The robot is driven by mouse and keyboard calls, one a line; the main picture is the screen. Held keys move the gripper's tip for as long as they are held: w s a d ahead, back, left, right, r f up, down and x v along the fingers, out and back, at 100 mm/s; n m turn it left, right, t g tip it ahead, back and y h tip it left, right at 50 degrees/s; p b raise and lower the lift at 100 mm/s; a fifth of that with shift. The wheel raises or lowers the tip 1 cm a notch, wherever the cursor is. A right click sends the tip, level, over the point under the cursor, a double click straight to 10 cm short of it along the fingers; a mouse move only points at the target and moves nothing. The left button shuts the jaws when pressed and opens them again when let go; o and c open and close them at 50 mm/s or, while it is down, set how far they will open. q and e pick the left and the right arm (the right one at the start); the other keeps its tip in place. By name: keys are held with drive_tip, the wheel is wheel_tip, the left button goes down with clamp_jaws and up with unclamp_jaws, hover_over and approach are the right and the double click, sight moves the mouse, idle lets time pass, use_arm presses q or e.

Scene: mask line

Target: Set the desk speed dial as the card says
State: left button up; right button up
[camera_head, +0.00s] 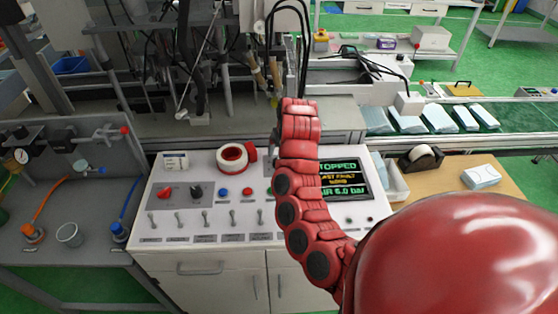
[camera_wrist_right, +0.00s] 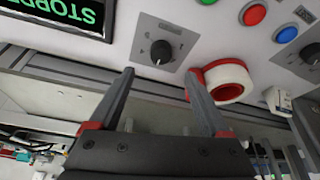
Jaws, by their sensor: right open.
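In the right wrist view a black dial (camera_wrist_right: 160,52) with a pointer sits on a grey plate with markings too small to read. My right gripper (camera_wrist_right: 160,72) is open and empty, its fingertips on either side of and just short of the dial. In the head view my red right arm covers the dial's place, between the tape roll and the screen. A small white card-like block (camera_head: 175,161) stands at the desk's back left, its print unreadable; it also shows in the wrist view (camera_wrist_right: 277,101). My left gripper is not in view.
A red-and-white tape roll (camera_head: 232,158) lies close beside the dial, near one right fingertip. The screen (camera_head: 345,180) reads STOPPED and AIR 6.0 bar.

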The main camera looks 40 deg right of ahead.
drive_tip(key=shift+p+x, duration=0.65)
drive_tip(key=shift+x, duration=3.75)
clamp_jaws()
